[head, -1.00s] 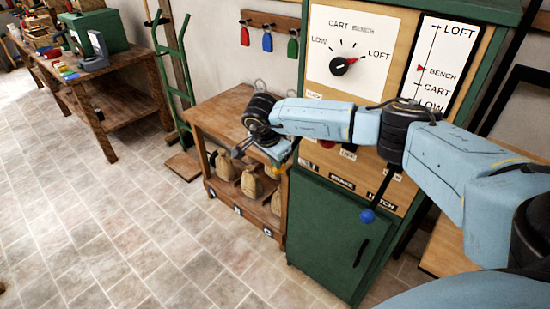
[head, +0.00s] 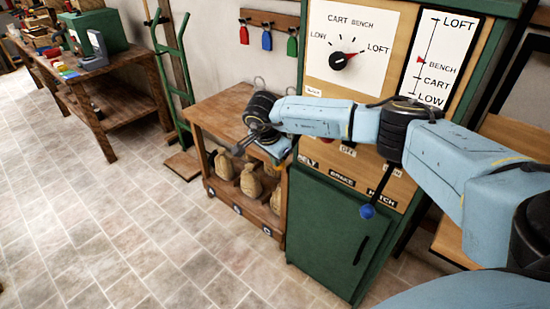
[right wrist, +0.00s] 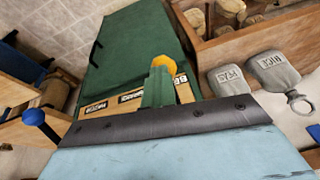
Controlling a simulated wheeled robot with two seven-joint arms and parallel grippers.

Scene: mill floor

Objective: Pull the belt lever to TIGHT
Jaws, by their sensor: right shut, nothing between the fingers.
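The control cabinet (head: 335,225) carries a row of labels, BELT (head: 308,164), BRAKE (head: 342,182) and HITCH (head: 380,198). I cannot make out the belt lever; my right arm covers the panel above its label. A lever with a blue knob (head: 367,211) hangs by HITCH; the knob also shows in the right wrist view (right wrist: 34,117). My right gripper (head: 277,160) is shut and empty, in front of the cabinet's left edge. Its orange tip (right wrist: 163,63) shows in the right wrist view, apart from the blue knob. My left gripper is out of view.
A wooden stand (head: 210,118) with several sacks (head: 251,183) is left of the cabinet, close to my right gripper. Two grey tagged weights (right wrist: 229,91) show in the wrist view. A green hand truck (head: 175,75) and a workbench (head: 75,85) stand farther left. The tiled floor is clear.

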